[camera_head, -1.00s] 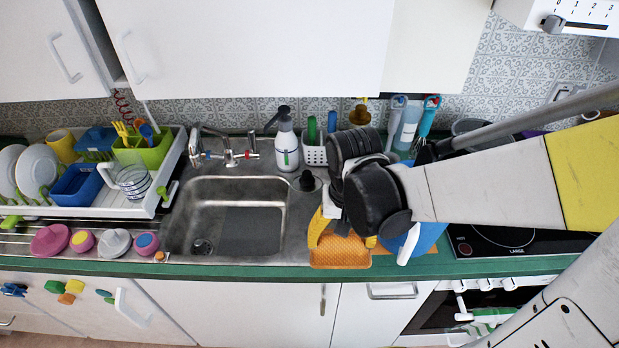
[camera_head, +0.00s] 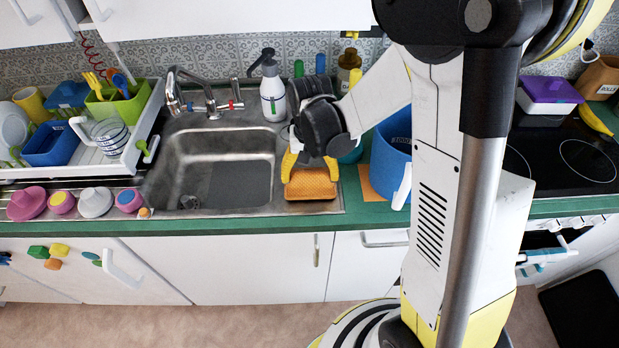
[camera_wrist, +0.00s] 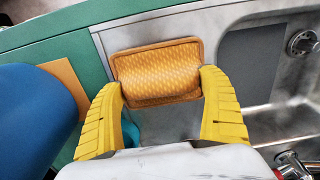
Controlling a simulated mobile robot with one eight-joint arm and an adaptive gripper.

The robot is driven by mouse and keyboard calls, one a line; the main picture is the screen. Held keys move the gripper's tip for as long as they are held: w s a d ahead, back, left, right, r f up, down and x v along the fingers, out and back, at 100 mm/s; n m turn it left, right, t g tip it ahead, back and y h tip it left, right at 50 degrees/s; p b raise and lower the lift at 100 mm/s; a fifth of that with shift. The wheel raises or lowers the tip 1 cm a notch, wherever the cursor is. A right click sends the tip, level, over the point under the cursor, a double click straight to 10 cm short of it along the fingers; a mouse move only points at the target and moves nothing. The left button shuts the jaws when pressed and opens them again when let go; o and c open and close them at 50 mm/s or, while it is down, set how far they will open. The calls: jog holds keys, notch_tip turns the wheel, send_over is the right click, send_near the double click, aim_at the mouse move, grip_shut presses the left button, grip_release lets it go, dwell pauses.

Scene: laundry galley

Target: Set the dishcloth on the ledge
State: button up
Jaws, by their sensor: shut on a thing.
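The dishcloth (camera_head: 311,184) is an orange, textured, padded-looking rectangle. It also shows in the wrist view (camera_wrist: 158,72). My gripper (camera_head: 309,163) has its yellow fingers on either side of the dishcloth and is shut on it. In the wrist view, the fingers (camera_wrist: 160,88) press on its left and right ends. The dishcloth is over the steel sink surround (camera_head: 262,207), right of the basin; I cannot tell whether it touches the steel. No ledge is clearly identifiable apart from this steel surround and the green counter edge (camera_head: 220,226).
The sink basin (camera_head: 225,180) lies to the left. A blue container (camera_head: 392,165) stands close on the right, beside a flat orange piece (camera_head: 368,184). Pink and white items (camera_head: 95,202) line the left front.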

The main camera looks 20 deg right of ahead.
aim_at(310, 173)
jog(key=shift+f, duration=0.1)
jog(key=shift+f, duration=0.15)
jog(key=o, duration=0.9)
jog(key=shift+c, duration=0.2)
notch_tip(310, 173, up, 12)
jog(key=p, duration=0.4)
jog(key=s+r+n+t, duration=0.3)
jog(key=s+r+t, duration=0.4)
jog(key=s+r, duration=0.3)
jog(key=shift+s+n, duration=0.3)
jog(key=shift+s, duration=0.75)
